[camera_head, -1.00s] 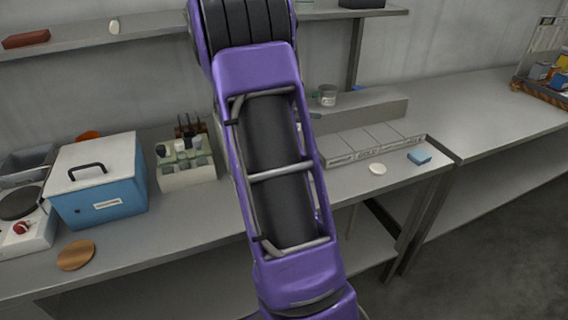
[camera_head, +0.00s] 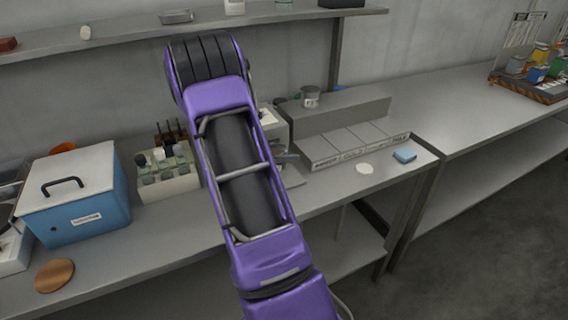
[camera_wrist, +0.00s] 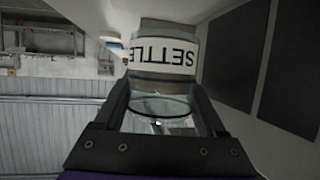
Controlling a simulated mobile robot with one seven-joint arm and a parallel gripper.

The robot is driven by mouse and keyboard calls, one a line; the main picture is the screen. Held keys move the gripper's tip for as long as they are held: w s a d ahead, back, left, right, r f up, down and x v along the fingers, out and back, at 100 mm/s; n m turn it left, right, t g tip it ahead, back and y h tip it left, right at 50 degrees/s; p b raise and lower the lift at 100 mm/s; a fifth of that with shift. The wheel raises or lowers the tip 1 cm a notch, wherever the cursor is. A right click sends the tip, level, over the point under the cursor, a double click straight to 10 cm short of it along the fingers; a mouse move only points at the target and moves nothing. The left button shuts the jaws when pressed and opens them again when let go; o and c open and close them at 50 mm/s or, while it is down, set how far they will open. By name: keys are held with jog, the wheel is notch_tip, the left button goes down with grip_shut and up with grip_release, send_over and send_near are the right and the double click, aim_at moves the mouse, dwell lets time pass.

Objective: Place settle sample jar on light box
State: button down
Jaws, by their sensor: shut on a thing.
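The settle sample jar (camera_wrist: 162,58) is a clear glass jar with a white "SETTLE" label, upside down in the wrist view. My gripper (camera_wrist: 160,100) is shut on it, with one dark finger on each side of the glass. In the head view my purple arm hides both the jar and the gripper. A pale box (camera_head: 273,127) stands on the bench behind my arm, partly hidden; I cannot tell for sure whether it is the light box.
A blue box with a white lid (camera_head: 75,195) and a rack of bottles (camera_head: 165,178) stand left of my arm. To the right are a stepped grey block (camera_head: 345,122) with a small container (camera_head: 311,97), a white disc (camera_head: 364,169) and a blue sponge (camera_head: 404,156).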

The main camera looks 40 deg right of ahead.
jog(key=shift+f, duration=1.85)
jog(key=shift+f, duration=0.2)
grip_release()
jog(key=shift+r, duration=0.1)
jog(key=shift+a+r, duration=0.1)
jog(key=shift+r, duration=0.05)
jog(key=v, duration=1.2)
